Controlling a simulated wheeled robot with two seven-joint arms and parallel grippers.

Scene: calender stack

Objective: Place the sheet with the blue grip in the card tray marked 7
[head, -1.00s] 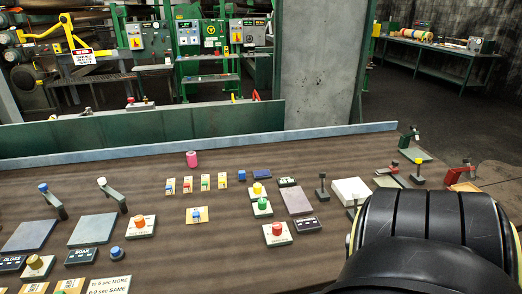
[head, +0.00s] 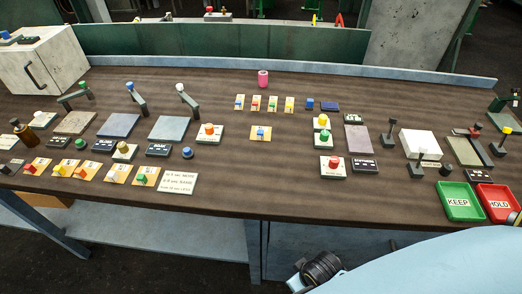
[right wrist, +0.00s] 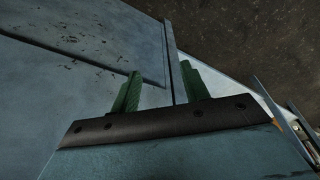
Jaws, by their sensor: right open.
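In the head view, a small tan sheet with a blue grip (head: 260,133) lies alone on the brown bench, below a row of several similar tan pieces with coloured tabs (head: 272,103). Another row of tan pieces with coloured grips (head: 88,170) lies at the front left. I cannot read a 7 on any of them, so I cannot tell which is the card tray. My right gripper (right wrist: 160,84) shows in the right wrist view with its two green fingers apart and nothing between them. My left gripper is out of view.
A green KEEP tray (head: 460,202) and a red HOLD tray (head: 498,203) sit at the front right. Button blocks, grey plates with levers and a pink cylinder (head: 263,78) stand on the bench. A white box (head: 45,60) is at the back left. The front middle is clear.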

